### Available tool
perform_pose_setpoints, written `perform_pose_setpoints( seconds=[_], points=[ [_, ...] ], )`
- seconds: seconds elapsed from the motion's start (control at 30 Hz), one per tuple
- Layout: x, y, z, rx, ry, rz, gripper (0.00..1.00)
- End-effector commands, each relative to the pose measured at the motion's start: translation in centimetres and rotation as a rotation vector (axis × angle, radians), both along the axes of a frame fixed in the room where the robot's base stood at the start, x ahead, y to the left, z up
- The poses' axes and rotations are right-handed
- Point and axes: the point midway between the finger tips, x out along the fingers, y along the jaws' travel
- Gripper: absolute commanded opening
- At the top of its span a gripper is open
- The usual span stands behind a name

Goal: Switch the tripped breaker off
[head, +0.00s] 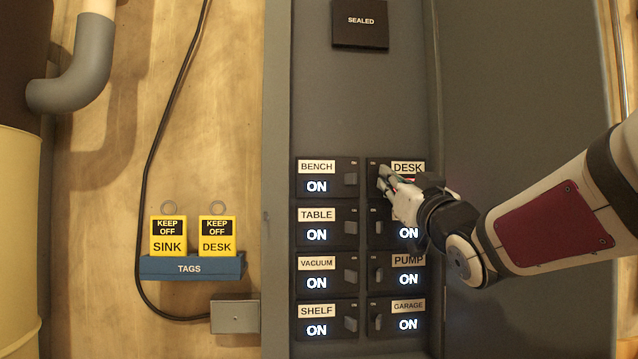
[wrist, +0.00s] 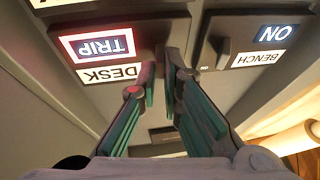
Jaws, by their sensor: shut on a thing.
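The DESK breaker (head: 408,167) is at the top of the right column in the panel; my gripper partly covers it. In the wrist view, upside down, its display (wrist: 100,46) glows red and reads TRIP. My gripper (head: 384,178) is at the left side of this breaker, where its lever sits. In the wrist view the fingertips (wrist: 173,72) are close together on the dark lever, which they mostly hide. The lever's exact position cannot be told.
The BENCH breaker (head: 317,187) next to it reads ON, as do TABLE, VACUUM, SHELF, PUMP (head: 408,261) and GARAGE. Yellow KEEP OFF tags for SINK (head: 168,238) and DESK (head: 217,238) stand in a blue TAGS holder (head: 190,268). The open panel door (head: 520,90) is at right.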

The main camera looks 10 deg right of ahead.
Motion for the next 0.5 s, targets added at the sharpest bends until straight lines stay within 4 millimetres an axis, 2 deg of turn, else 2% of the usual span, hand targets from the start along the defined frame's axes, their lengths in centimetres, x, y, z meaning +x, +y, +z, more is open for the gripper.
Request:
perform_pose_setpoints(
  seconds=[0.23, 0.5],
  points=[
    [-0.01, -0.5, 0.37, 0.001, -0.004, 0.089, 0.0],
    [-0.01, -0.48, 0.29, 0.001, -0.003, 0.104, 0.0]
  ],
)
